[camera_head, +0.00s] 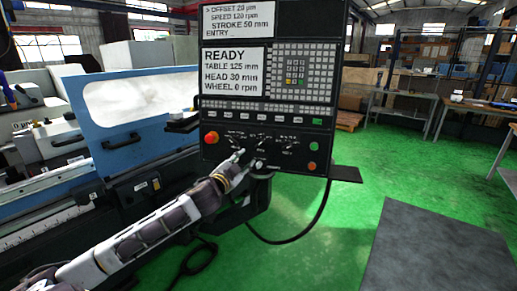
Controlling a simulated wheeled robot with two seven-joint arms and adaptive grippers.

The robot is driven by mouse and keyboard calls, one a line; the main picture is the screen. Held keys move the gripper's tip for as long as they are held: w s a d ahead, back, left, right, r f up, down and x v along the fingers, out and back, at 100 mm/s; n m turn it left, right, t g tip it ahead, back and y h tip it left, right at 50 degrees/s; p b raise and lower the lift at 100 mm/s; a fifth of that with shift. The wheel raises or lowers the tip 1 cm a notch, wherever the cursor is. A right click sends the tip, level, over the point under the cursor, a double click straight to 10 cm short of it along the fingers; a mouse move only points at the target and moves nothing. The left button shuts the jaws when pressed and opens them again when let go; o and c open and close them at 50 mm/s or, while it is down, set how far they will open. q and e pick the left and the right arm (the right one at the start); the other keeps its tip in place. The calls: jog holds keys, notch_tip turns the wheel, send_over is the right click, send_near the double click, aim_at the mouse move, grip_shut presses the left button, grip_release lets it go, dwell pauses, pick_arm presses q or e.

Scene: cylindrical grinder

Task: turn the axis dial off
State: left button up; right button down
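The control panel (218,150) of the grinder hangs upright in the middle of the view. Its lower part has a row of small dark dials with pale markings. One dial (262,140) sits near the middle and another (289,142) to its right. Their labels are too small to read, so I cannot tell which is the axis dial or where it points. My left arm reaches up from the lower left. My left gripper (242,157) is at the panel's lower part, just below the dials, and hides some of it. Whether its fingers are apart, or touch anything, is unclear. My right gripper is out of view.
A red emergency knob (211,138) is at the panel's left, and green (313,147) and orange (311,166) buttons at its right. The screen (234,72) reads READY, wheel 0 rpm. The blue grinder guard (135,115) stands left. Green floor (325,225) is open at right.

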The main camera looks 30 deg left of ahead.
pick_arm(q)
jog(key=shift+a+f+n, duration=0.1)
jog(key=shift+a+n, duration=0.05)
jog(key=shift+n, duration=0.25)
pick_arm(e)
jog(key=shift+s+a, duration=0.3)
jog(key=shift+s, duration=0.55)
